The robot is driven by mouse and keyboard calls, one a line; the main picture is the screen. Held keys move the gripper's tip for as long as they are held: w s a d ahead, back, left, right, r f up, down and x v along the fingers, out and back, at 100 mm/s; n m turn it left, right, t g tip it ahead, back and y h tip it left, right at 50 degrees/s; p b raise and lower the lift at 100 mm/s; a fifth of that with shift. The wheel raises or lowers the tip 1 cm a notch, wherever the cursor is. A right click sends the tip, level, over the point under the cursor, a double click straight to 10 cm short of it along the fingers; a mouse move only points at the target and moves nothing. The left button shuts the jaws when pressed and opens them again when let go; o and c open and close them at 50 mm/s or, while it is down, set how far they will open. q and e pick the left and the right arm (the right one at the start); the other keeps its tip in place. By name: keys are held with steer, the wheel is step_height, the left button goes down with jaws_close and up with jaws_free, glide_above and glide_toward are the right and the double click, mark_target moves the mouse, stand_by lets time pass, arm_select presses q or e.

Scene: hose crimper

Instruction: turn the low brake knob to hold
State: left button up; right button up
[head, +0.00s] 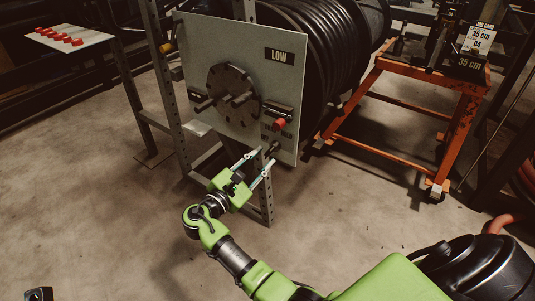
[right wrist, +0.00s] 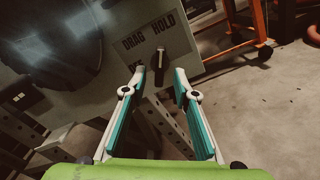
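The low brake knob (right wrist: 158,62) is a small dark lever-shaped knob on the grey panel marked LOW (head: 209,62). It also shows low on the panel's right side in the head view (head: 273,147). Its long part stands nearly upright in the right wrist view, below the HOLD label (right wrist: 163,24) and right of DRAG (right wrist: 134,40). A third label is partly hidden by a fingertip. I cannot tell its exact setting. My right gripper (right wrist: 161,76) is open, its fingertips either side of the knob's lower part; contact is unclear.
A red knob (head: 279,123) sits just above the brake knob. A dark round hub (head: 234,94) is to its left, with a black hose reel (head: 320,45) behind the panel. An orange cart (head: 455,140) stands right. The floor in front is clear.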

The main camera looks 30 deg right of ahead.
steer(key=shift+v, duration=1.65)
steer(key=shift+w, duration=0.1)
